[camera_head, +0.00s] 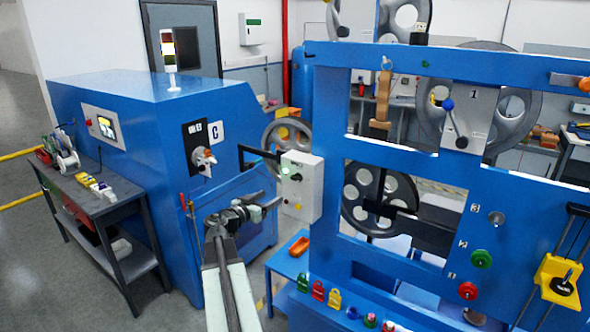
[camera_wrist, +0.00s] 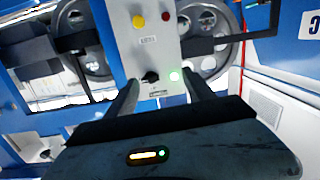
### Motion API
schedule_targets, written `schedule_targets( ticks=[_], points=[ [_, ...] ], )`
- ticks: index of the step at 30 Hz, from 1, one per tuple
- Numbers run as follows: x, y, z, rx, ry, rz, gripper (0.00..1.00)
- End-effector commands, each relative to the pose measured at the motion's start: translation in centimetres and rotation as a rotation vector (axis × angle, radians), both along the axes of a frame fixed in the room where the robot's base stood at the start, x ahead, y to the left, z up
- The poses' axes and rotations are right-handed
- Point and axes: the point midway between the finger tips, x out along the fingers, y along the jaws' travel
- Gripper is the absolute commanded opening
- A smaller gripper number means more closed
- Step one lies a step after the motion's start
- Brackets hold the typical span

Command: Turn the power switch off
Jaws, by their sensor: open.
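A pale control box (camera_head: 302,187) stands on a bracket beside the blue frame. It carries a black rotary knob (camera_head: 296,177), which also shows in the wrist view (camera_wrist: 150,76), and a lit green lamp (camera_wrist: 174,76). I take the knob as the power switch, but its label is unreadable. My gripper (camera_head: 266,208) is to the left of the box in the head view, open and empty. In the wrist view my gripper (camera_wrist: 161,88) has one finger on each side of the knob and lamp in the picture; contact is not clear.
The box also has yellow (camera_wrist: 138,22) and red (camera_wrist: 165,15) buttons. A blue cabinet (camera_head: 170,150) with another rotary switch (camera_head: 204,160) stands left. The blue frame (camera_head: 400,165) with pulleys stands right. A low blue bench (camera_head: 290,270) holds padlocks below.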

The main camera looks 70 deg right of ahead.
Motion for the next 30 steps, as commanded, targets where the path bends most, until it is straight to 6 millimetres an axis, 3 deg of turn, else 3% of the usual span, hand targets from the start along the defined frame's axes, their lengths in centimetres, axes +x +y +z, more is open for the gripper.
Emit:
schedule_targets(
  ticks=[1, 4, 11, 24, 30],
  points=[
    [-1.8, -1.6, 1.7, -0.045, -0.009, -0.016, 0.62],
    [-3.5, -2.9, 3.0, -0.097, -0.022, -0.025, 0.62],
    [-3.9, -3.6, 3.1, -0.109, -0.024, -0.027, 0.62],
    [-5.6, -10.3, 3.1, -0.107, -0.024, -0.029, 0.62],
    [-5.8, -10.6, 3.1, -0.106, -0.024, -0.027, 0.62]
  ],
)
